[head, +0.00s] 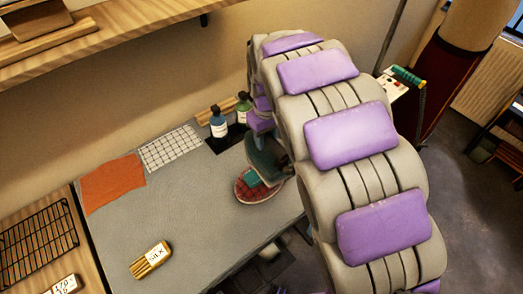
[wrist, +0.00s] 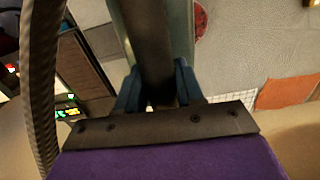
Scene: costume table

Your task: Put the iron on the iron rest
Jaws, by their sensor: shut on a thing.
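My gripper (wrist: 157,88) has its blue fingers closed on a dark bar with grey-teal sides, apparently the iron (wrist: 153,38). Its far end runs out of the wrist view. In the head view my arm hides most of the gripper, and the dark grey-green iron (head: 264,157) shows beside the arm, over the right part of the table. I cannot tell which thing is the iron rest; an orange mat (head: 112,184) lies flat at the table's back left and also shows in the wrist view (wrist: 286,91).
A red plaid oval pad (head: 247,192) lies below the iron. The table's middle (head: 190,205) is clear.

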